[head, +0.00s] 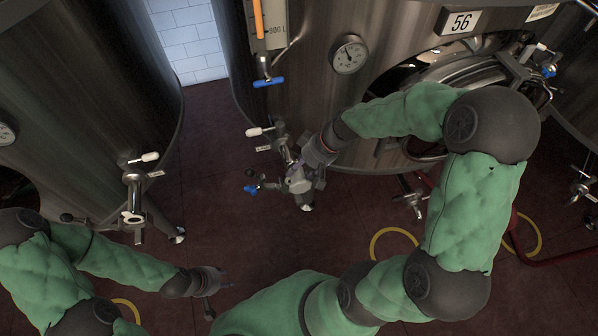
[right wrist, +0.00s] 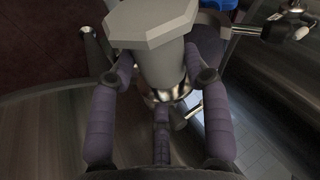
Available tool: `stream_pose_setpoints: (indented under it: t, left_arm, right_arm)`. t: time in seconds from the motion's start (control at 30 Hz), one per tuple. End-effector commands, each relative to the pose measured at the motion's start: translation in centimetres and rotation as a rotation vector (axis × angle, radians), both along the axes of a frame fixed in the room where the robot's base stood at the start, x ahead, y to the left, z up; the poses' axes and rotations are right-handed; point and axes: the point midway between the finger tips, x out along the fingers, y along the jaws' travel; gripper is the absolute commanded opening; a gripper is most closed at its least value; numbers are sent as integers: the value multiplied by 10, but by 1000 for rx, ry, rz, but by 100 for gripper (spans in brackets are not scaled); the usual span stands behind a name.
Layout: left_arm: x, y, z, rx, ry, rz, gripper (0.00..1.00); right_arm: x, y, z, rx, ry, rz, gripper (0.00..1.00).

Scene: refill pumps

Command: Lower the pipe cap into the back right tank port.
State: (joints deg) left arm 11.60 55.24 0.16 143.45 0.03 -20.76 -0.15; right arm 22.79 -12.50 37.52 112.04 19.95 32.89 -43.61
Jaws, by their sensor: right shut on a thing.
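My right gripper (head: 298,176) is at the valve fittings on the front of the tank marked 56. In the right wrist view its purple-grey fingers (right wrist: 164,110) close on both sides of the pale grey pipe cap (right wrist: 152,25), which has an eight-sided top and a round neck. A shiny metal ring (right wrist: 168,94) shows at the neck's far end. I cannot tell if it belongs to the cap or the port, or whether the cap is seated. My left gripper (head: 222,281) is low at the left over the floor, apart from the fittings; its fingers are too small to read.
The tank marked 56 (head: 310,85) stands behind my right gripper, with a pressure gauge (head: 350,54) and a blue-handled valve (head: 268,81). Another tank (head: 80,90) stands at left with a white-handled valve (head: 134,190). Dark red floor (head: 215,160) lies open between them.

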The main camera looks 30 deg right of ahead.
Motion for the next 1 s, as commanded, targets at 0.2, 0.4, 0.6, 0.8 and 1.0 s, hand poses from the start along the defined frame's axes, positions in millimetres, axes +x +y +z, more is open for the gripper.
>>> stream_pose_setpoints:
  t: [0.2,0.4,0.6,0.8,1.0]
  left_arm:
    - [0,0,-5,0,-1,0,40]
    - [1,0,-15,0,-1,0,40]
    - [1,0,-26,0,-1,0,40]
    - [0,0,-38,0,-1,0,40]
    - [1,0,-53,0,-1,0,40]
  right_arm:
    - [0,0,-6,0,-1,0,0]
    - [0,0,-19,1,-1,-3,0]
    - [0,-1,-35,0,-1,-3,0]
    - [-2,1,-53,3,6,2,0]
    - [-5,4,-73,7,16,5,0]
